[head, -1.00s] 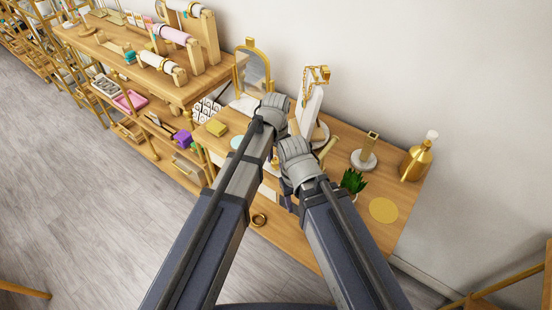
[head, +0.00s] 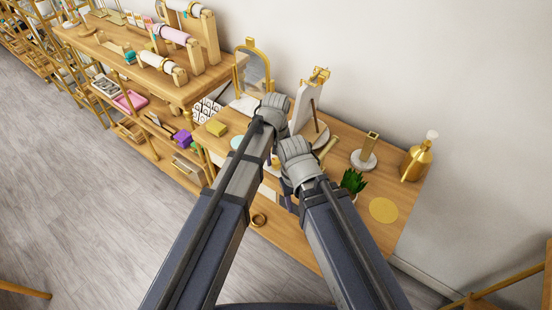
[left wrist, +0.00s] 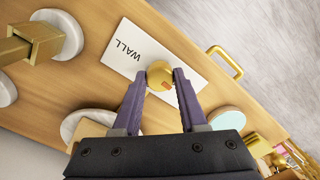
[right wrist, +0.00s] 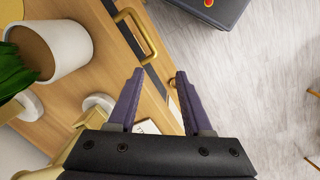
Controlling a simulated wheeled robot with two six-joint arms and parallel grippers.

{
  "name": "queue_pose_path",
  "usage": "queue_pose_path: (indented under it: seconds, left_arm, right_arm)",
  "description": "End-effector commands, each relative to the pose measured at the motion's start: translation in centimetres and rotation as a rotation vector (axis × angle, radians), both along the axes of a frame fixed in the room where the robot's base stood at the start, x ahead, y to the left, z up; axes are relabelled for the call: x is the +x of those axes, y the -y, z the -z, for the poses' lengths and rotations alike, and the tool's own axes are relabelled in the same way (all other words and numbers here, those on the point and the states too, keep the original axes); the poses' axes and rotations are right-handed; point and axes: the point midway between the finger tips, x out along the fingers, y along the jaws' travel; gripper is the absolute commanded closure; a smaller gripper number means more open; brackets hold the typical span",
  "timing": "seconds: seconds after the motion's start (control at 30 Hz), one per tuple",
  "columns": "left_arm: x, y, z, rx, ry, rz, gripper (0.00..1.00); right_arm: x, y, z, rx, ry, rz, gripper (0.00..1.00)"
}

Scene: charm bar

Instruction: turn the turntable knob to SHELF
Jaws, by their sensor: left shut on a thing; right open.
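The gold turntable knob (left wrist: 159,73) sits on a white plate (left wrist: 190,62) that reads WALL in the left wrist view. A small orange-red mark is on the knob's lower right side in that view. I see no SHELF word. My left gripper (left wrist: 161,73) is shut on the knob, with one finger on each side. My right gripper (right wrist: 160,72) is open and empty, above the table's front edge.
A potted plant (head: 353,181), a marble-based gold holder (head: 364,158) and a gold bottle (head: 416,160) stand to the right. A gold mirror (head: 254,70) is behind my left gripper. A gold handle (right wrist: 136,34) lies near my right gripper.

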Motion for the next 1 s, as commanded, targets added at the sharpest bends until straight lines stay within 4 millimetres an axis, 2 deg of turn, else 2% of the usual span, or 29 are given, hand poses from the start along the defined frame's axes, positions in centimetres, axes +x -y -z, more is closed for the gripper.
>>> queue_pose_path:
  seconds: [0.63,0.67,0.9,1.0]
  left_arm:
    - [-0.02,0.00,0.01,0.000,0.000,-0.043,1.00]
    - [-0.02,0.00,0.01,0.000,0.000,-0.043,0.55]
    - [-0.01,0.00,0.00,0.000,0.000,-0.042,0.28]
    - [-0.01,0.00,0.00,0.000,0.000,-0.042,0.28]
  right_arm:
    - [0.00,0.00,0.01,0.000,0.000,0.000,0.50]
    - [0.00,0.00,0.01,0.000,0.000,0.000,0.50]
    - [0.00,0.00,0.00,0.000,0.000,0.000,0.50]
    - [0.00,0.00,0.00,0.000,0.000,0.000,0.50]
